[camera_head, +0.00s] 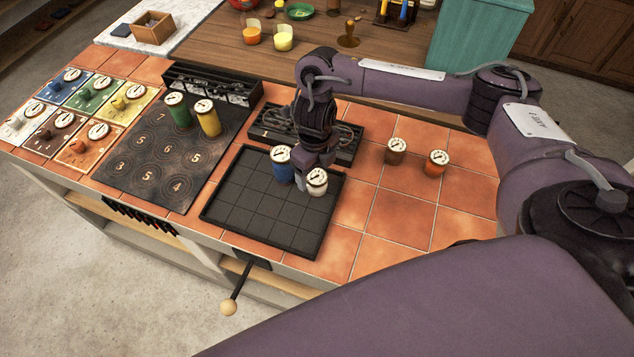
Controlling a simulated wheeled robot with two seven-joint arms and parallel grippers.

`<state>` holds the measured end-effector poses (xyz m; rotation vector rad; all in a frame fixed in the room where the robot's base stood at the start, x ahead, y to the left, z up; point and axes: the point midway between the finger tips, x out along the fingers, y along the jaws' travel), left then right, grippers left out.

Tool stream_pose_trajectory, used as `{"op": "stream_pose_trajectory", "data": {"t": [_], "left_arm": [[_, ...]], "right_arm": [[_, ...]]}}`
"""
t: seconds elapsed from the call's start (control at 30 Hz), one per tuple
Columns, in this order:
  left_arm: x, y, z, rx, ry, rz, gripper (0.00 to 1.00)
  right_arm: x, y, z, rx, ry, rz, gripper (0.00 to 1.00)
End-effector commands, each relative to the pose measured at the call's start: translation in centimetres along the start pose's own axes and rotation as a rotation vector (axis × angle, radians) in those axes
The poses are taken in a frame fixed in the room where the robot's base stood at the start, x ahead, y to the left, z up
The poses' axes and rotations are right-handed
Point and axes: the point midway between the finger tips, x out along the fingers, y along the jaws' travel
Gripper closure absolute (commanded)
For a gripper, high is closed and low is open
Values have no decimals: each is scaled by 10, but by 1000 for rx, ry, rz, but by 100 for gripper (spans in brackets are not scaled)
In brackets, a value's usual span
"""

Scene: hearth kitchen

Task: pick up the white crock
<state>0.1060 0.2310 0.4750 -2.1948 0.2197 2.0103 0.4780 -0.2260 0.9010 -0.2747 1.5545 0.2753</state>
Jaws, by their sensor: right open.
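The white crock (316,183) stands upright near the right edge of the black gridded tray (262,217). Its pale lid shows a dark mark. My right gripper (309,172) points down right at the white crock, between it and the blue crock (281,165). The gripper is open, but its fingertips are partly hidden by the crocks, so I cannot tell whether they touch the white one. The blue crock stands just left of and behind the white one on the tray. My left gripper is not in view.
Brown (395,151) and orange (435,163) crocks stand on the tiles at right. Green (178,111) and yellow (208,118) crocks stand on the numbered black board (120,180). A black rack (345,152) lies behind the tray.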

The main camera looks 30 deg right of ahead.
Motion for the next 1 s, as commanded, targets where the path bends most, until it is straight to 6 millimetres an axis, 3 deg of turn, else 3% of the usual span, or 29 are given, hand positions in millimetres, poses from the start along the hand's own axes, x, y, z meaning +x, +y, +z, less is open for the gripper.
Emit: {"op": "stream_pose_trajectory", "data": {"t": [0.33,0.67,1.0], "left_arm": [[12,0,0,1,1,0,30],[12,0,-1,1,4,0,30],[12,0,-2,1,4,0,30]], "right_arm": [[45,-3,-3,0,2,3,26],[50,-4,-2,-1,0,0,26],[49,-4,-2,0,-1,0,70]]}}
